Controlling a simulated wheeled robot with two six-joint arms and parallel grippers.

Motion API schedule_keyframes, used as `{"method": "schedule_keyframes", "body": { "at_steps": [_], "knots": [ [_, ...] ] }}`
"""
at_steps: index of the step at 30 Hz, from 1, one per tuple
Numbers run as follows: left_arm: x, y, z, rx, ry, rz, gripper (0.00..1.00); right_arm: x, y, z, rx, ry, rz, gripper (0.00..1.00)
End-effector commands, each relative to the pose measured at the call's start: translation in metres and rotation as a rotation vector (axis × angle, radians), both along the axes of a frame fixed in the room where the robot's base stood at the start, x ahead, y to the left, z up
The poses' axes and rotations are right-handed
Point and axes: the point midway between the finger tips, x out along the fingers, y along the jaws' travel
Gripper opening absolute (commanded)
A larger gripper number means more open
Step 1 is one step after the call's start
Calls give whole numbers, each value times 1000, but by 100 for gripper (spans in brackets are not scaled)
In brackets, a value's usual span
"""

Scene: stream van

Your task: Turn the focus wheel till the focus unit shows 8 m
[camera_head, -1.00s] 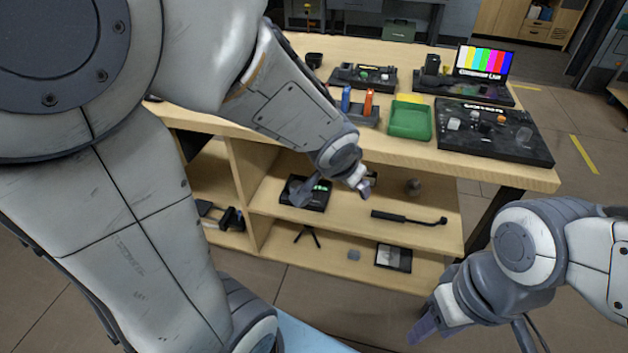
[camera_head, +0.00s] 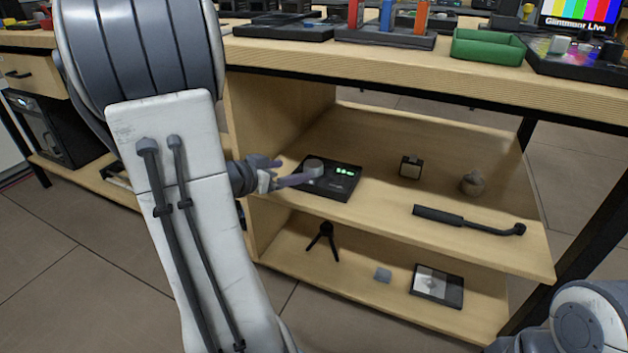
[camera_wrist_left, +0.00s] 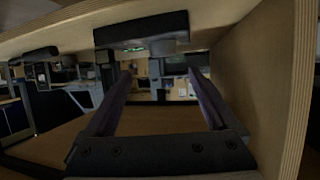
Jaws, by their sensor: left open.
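The focus unit (camera_head: 336,186) is a flat black box on the upper shelf under the table. Its small green display (camera_head: 345,171) is lit, but too small to read. The focus wheel (camera_head: 314,166) is a round grey knob at the unit's back left. My left gripper (camera_head: 297,168) is open at the unit's left side, one finger in front of the wheel, the other behind it; contact cannot be told. In the left wrist view my left gripper (camera_wrist_left: 160,95) shows its two fingers wide apart, with a dark block, seemingly the unit (camera_wrist_left: 120,33), beyond. My right gripper is out of view.
On the same shelf, a small dark cube (camera_head: 411,167), a brownish round thing (camera_head: 473,184) and a black handled rod (camera_head: 465,219) lie to the right. A small tripod (camera_head: 323,241) stands below. The tabletop edge (camera_head: 400,90) overhangs the shelf; a wooden side panel closes its left.

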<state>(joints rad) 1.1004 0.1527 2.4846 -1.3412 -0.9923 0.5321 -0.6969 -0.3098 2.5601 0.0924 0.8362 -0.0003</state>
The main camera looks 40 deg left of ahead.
Motion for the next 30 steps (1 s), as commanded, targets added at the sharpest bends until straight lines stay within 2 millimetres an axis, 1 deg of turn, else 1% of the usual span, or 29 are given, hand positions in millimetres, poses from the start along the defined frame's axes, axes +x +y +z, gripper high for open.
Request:
{"method": "schedule_keyframes", "body": {
  "at_steps": [2, 5, 12, 18, 23, 30],
  "knots": [
    [0, 4, -6, -5, -4, 3, 91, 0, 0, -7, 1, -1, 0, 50],
    [10, 7, -11, -3, -6, 5, 91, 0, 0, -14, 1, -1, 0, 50],
    [50, 10, -30, -2, -5, 8, 91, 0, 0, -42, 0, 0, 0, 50],
    [78, 11, -39, -3, -5, 9, 91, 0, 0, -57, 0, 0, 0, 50],
    [88, 11, -41, -2, -5, 11, 91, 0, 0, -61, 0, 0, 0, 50],
    [90, 10, -40, -3, -4, 10, 91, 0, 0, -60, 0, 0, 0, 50]
  ]
}}
